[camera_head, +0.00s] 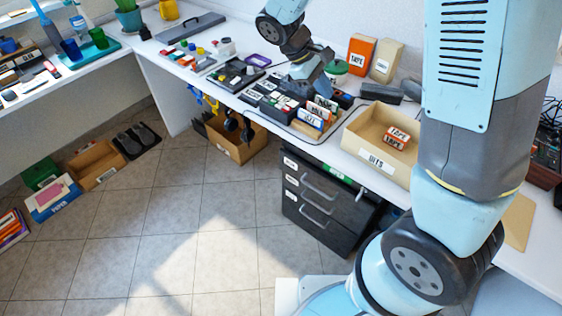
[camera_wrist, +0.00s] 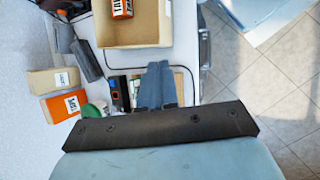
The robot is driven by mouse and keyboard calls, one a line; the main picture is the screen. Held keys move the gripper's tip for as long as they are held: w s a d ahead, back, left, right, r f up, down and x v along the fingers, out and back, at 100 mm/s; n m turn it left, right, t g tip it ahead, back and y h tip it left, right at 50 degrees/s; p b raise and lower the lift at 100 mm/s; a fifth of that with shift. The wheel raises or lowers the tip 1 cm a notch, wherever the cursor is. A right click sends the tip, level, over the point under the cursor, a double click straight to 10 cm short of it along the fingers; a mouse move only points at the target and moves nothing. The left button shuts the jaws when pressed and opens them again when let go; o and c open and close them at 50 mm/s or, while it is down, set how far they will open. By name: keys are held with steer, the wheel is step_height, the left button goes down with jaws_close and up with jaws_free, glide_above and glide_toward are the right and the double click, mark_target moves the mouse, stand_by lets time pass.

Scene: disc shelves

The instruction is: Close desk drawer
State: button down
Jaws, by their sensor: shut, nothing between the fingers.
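The dark desk drawer unit (camera_head: 328,200) stands under the white desk in the head view, with stacked drawers, pale labels and grey bar handles. I cannot tell clearly how far any drawer stands out from the unit. A narrow grey strip of the unit (camera_wrist: 204,48) shows beside the desk edge in the wrist view. My gripper (camera_head: 318,88) is above the desktop, behind and above the drawer unit and apart from its handles. In the wrist view my gripper (camera_wrist: 157,72) is shut and empty, its fingers pointing toward the cardboard box.
An open cardboard box (camera_head: 355,147) with a tape carton stands on the desk above the drawers. Dark trays of small items (camera_head: 238,75) and upright label cards (camera_head: 312,115) crowd the desktop. The tiled floor (camera_head: 190,220) before the drawers is clear.

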steer(key=a+f+n+t+h, duration=0.2)
steer(key=a+f+n+h, duration=0.15)
steer(key=a+f, duration=0.4)
steer(key=a+f+n+t+h, duration=0.2)
steer(key=a+f+n, duration=0.2)
steer(key=f, duration=0.6)
steer(key=n+t+y, duration=0.1)
steer(key=n+t, duration=0.9)
steer(key=n, duration=0.1)
glide_toward(288, 156)
steer(key=shift+m, duration=0.25)
steer(key=x, duration=0.7)
steer(key=shift+f, duration=0.2)
